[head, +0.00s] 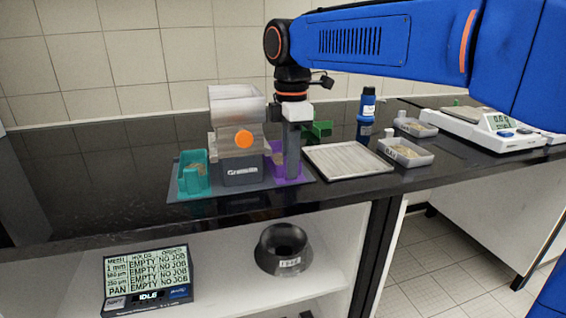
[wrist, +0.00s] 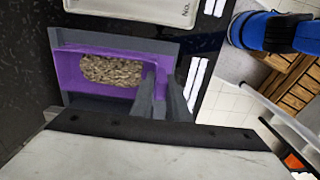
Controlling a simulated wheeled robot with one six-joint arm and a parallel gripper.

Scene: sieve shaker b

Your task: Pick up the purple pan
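The purple pan (head: 277,172) sits at the right side of the grey splitter-like box, on a dark base plate. In the wrist view the purple pan (wrist: 68,72) is seen from above, with coarse tan grains inside. My gripper (head: 291,172) points straight down at the pan's right end and partly hides it. In the wrist view my gripper's grey fingers (wrist: 161,88) stand on either side of the pan's right end, with purple showing between them. Whether they press on it cannot be told.
The grey box (head: 240,135) with an orange knob and a teal pan (head: 193,182) stand left. A flat tray (head: 345,160), grey sample trays (head: 408,155), a blue bottle (head: 367,105) and a balance (head: 485,128) stand right.

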